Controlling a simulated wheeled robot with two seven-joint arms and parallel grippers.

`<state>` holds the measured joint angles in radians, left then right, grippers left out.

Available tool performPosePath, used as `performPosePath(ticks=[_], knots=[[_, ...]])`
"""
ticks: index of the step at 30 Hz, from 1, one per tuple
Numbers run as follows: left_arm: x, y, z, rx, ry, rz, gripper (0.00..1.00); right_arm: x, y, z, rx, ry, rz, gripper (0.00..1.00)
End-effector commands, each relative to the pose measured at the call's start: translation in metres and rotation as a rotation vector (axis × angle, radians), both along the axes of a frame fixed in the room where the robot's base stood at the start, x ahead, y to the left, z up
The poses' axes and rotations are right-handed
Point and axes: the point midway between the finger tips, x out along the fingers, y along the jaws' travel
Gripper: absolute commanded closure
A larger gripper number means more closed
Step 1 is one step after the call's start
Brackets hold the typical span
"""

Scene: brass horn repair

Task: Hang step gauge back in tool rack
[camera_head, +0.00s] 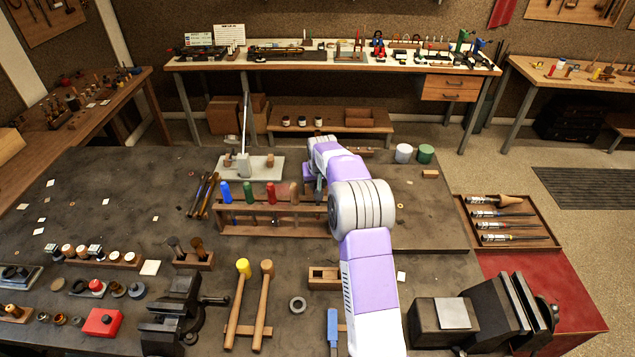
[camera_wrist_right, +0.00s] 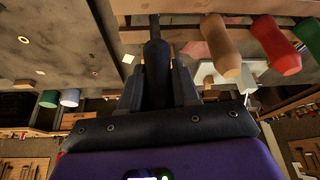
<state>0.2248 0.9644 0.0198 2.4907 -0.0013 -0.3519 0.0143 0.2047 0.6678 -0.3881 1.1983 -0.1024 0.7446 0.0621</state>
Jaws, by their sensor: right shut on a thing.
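The wooden tool rack (camera_head: 272,222) stands mid-table, with blue, green, red and wooden handled tools in it. My right gripper (camera_head: 318,184) is at the rack's right end, mostly hidden by my arm in the head view. In the right wrist view my right gripper (camera_wrist_right: 157,85) is shut on a dark, rod-like thing, which I take as the step gauge (camera_wrist_right: 156,55). Its far end overlaps the rack's edge (camera_wrist_right: 185,7), beside the wooden handle (camera_wrist_right: 221,45). I cannot tell whether it sits in a slot. My left gripper is not in view.
White and green cups (camera_head: 404,153) stand behind right. Mallets (camera_head: 255,300) and a vise (camera_head: 175,315) are in front. Table to the right of my arm is partly clear.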

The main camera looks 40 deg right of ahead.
Motion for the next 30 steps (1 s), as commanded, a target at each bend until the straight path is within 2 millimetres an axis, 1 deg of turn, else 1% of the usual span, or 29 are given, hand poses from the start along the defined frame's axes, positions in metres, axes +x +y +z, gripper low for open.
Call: performPosePath(ticks=[30], knots=[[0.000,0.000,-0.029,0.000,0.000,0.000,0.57,0.000,0.000,-0.042,0.000,0.000,0.000,1.00]])
